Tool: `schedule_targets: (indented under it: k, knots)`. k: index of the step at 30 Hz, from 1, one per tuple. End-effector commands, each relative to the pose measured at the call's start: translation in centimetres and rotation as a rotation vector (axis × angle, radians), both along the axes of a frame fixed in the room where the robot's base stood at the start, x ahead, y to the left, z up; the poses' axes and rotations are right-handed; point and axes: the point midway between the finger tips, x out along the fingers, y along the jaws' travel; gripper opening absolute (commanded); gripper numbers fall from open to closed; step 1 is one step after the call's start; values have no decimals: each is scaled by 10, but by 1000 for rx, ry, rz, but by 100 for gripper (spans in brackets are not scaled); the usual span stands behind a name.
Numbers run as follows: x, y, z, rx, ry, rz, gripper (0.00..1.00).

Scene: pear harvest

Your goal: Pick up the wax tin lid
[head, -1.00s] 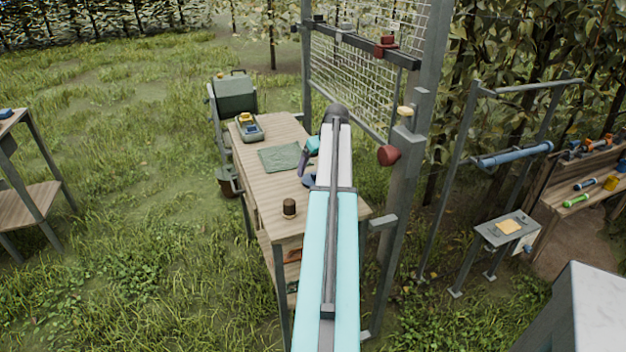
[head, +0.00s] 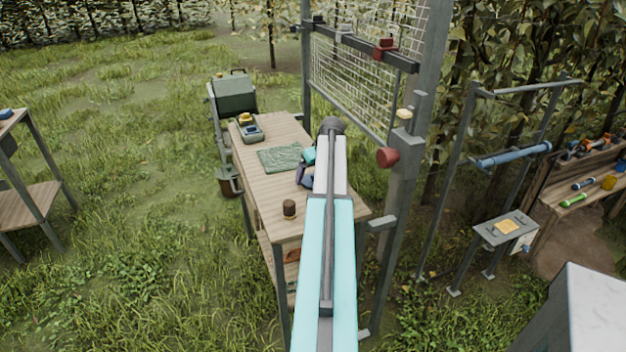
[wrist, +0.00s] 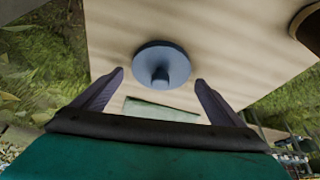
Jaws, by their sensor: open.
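The wax tin lid (wrist: 161,60) is a blue-grey round disc with a small knob on top. It lies flat on the wooden table (wrist: 240,50) in the wrist view. My gripper (wrist: 160,78) is open, with one finger on each side of the knob's line and nothing held between them. The fingertips look a little short of the lid, but I cannot tell their exact height. In the head view my gripper (head: 301,173) is low over the table's right part, and my arm and gripper mostly hide the lid.
A dark brown cylinder (head: 289,208) stands on the table near its front. A green cloth (head: 280,158) and a grey device (head: 250,131) with a yellow part lie farther back. A post (head: 402,190) with a red knob (head: 387,157) and a mesh frame stand close on the right.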

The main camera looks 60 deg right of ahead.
Motion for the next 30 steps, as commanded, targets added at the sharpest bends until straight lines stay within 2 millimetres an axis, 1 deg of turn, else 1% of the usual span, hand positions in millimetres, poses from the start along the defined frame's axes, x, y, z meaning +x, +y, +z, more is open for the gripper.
schedule_targets:
  k: [5,20,27,30]
  knots:
    - [2,-1,-5,0,0,1,92]
    - [3,0,-5,0,0,1,92]
    - [3,0,-5,0,0,1,52]
    - [3,0,-5,0,0,2,51]
